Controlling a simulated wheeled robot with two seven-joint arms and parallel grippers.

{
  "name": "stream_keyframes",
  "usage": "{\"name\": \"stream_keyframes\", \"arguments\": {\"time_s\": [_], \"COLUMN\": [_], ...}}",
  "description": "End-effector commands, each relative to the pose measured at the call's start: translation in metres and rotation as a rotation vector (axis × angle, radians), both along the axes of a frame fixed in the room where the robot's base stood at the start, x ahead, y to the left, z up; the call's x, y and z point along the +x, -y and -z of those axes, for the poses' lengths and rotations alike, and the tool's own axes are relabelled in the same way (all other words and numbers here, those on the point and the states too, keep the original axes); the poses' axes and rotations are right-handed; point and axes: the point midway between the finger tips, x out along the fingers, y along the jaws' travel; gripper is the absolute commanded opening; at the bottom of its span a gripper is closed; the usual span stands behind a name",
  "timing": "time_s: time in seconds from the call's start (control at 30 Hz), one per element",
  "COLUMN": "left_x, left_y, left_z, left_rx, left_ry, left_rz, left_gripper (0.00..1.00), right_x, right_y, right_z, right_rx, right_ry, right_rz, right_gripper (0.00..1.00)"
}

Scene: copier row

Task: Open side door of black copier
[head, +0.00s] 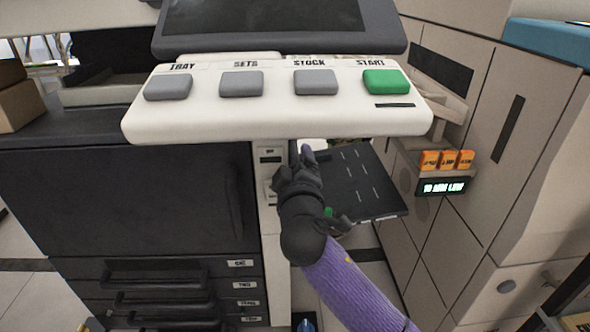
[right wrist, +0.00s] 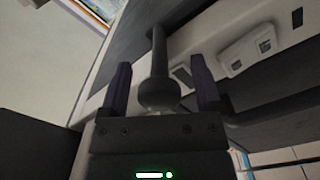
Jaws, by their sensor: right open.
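The black copier (head: 140,195) stands at the left in the head view, with a dark front door and drawers below. A flat black panel (head: 365,180) with white dashes juts out from its right side; I cannot tell whether it is the side door or a tray. My right gripper (head: 302,166) is open at the copier's right front edge, overlapping the panel's near left part in the picture. In the right wrist view, a dark rod with a rounded end (right wrist: 159,92) shows between the purple fingers of the right gripper (right wrist: 161,80). Contact is unclear. My left gripper is out of view.
A white control panel (head: 277,118) with grey buttons and a green START button (head: 386,82) overhangs above the hand. A beige machine (head: 480,150) with orange buttons (head: 447,160) stands close at the right, leaving a narrow gap. Cardboard boxes (head: 20,100) sit at the far left.

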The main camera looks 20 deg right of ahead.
Motion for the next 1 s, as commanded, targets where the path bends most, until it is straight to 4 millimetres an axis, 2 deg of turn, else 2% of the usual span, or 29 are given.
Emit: {"name": "stream_keyframes", "arguments": {"time_s": [0.2,0.23,0.6,1.0], "left_x": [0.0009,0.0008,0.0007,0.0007], "left_y": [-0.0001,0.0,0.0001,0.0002], "left_z": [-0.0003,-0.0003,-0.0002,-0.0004], "left_rx": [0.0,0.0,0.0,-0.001], "left_ry": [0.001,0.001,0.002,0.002], "left_rz": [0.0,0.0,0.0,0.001], "left_gripper": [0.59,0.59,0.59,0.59], "right_x": [0.0003,0.0003,0.0001,-0.0003], "right_y": [0.0002,0.0002,0.0,0.0013], "right_z": [-0.0003,-0.0003,0.0,0.0003], "right_rx": [0.0,0.0,0.0,0.002], "right_ry": [0.0,0.0,-0.001,-0.001], "right_rz": [0.0,0.0,-0.001,0.0], "right_gripper": [0.82,0.78,0.0,0.0]}}
